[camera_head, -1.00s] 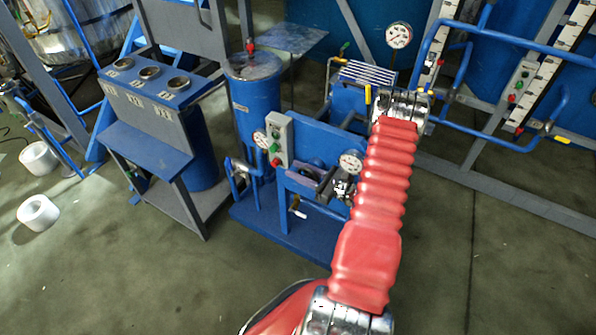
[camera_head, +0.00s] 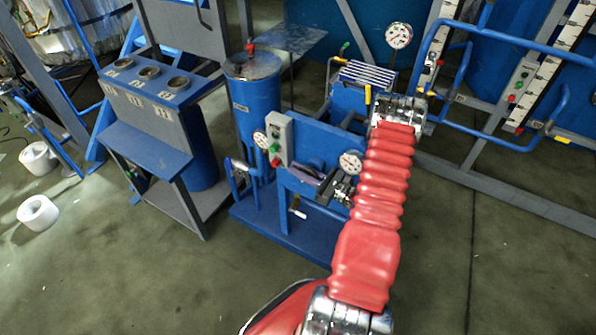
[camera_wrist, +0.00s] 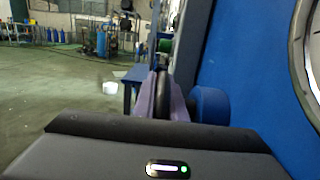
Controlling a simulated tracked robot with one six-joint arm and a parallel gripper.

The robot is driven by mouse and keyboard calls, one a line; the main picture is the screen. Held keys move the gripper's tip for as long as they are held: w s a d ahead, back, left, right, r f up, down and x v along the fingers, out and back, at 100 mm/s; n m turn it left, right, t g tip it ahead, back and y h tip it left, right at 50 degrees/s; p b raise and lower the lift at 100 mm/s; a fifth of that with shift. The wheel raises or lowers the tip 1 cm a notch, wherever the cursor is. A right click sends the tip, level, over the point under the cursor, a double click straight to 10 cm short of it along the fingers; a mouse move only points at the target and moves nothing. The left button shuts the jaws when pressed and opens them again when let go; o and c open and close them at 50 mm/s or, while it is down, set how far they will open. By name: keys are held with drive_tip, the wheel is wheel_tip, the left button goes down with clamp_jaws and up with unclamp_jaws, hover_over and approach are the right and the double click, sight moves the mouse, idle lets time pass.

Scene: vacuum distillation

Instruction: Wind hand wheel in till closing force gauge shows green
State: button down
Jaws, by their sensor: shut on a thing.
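The hand wheel (camera_wrist: 162,95) shows edge-on as a dark rim in the wrist view, with a blue hub or shaft to its right. My gripper (camera_wrist: 163,88) has its two purple-grey fingers on either side of that rim and is shut on it. In the head view my gripper (camera_head: 328,182) is at the front of the blue press-like unit, and the wheel is mostly hidden there. A round white gauge (camera_head: 350,161) sits just above the gripper. It is probably the closing force gauge; its reading is too small to tell. A dial edge (camera_wrist: 307,55) is cut off in the wrist view.
A grey button box (camera_head: 279,139) and a small gauge (camera_head: 259,138) are left of the gripper. A blue cylinder (camera_head: 255,100) and a console (camera_head: 150,95) stand further left. Blue pipes (camera_head: 490,130) are at right. The front floor is clear.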

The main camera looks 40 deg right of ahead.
drive_tip(key=shift+s+r+t+y, duration=0.1)
drive_tip(key=shift+r+t+y, duration=0.25)
drive_tip(key=shift+t, duration=0.55)
drive_tip(key=c, duration=1.8)
unclamp_jaws()
drive_tip(key=v, duration=1.4)
